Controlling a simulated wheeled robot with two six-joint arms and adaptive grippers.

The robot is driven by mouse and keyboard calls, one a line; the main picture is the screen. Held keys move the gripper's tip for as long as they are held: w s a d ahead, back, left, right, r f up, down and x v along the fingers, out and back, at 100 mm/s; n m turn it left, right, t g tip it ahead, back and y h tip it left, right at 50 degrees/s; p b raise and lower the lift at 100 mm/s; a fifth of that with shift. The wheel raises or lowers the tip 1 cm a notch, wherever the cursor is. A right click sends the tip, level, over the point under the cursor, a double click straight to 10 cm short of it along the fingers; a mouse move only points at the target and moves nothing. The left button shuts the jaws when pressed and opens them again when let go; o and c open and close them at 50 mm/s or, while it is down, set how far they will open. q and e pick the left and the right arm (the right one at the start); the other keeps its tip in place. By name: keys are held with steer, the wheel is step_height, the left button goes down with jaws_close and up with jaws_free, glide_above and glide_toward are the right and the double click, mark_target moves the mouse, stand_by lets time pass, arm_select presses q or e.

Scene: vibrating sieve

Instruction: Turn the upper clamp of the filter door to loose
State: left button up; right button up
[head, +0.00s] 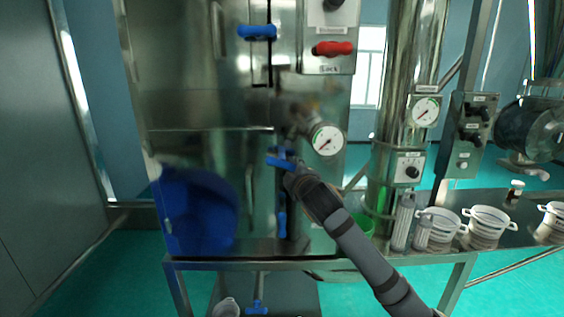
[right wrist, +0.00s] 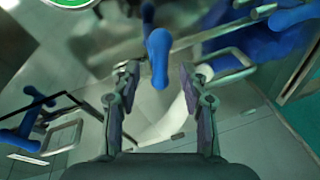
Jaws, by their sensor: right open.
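A blue clamp handle (head: 279,160) sits on the metal cabinet front, with the tip of my right gripper (head: 291,170) right beside it. In the right wrist view, a blue handle (right wrist: 158,50) reaches down between the two spread fingers of my right gripper (right wrist: 161,75). The fingers are open, with a gap on each side of the handle. Another blue handle (head: 282,223) hangs upright lower on the same front. A third blue handle (head: 257,32) lies level near the top of the cabinet. My left gripper is not in view.
A round gauge (head: 327,139) stands just right of the gripper. A red handle (head: 333,48) is on a panel above it. A big blue part (head: 200,213) covers the lower left front. White containers (head: 487,225) stand on a shelf (head: 385,258) at right.

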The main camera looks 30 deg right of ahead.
mark_target(281, 164)
steer(key=w+p, duration=0.1)
steer(key=w, duration=0.1)
steer(key=w+p, duration=0.1)
steer(key=w, duration=0.1)
steer(key=w+p, duration=0.1)
steer(key=w, duration=0.2)
steer(key=shift+w+d+f, duration=0.1)
steer(key=shift+d+f, duration=0.05)
steer(key=shift+d, duration=0.15)
steer(key=shift+w+d+f, duration=0.15)
steer(key=shift+w+d, duration=0.05)
steer(key=shift+d, duration=0.1)
steer(key=shift+d+f, duration=0.1)
steer(key=shift+d, duration=0.15)
steer(key=shift+a, duration=0.35)
steer(key=c, duration=0.5)
jaws_close()
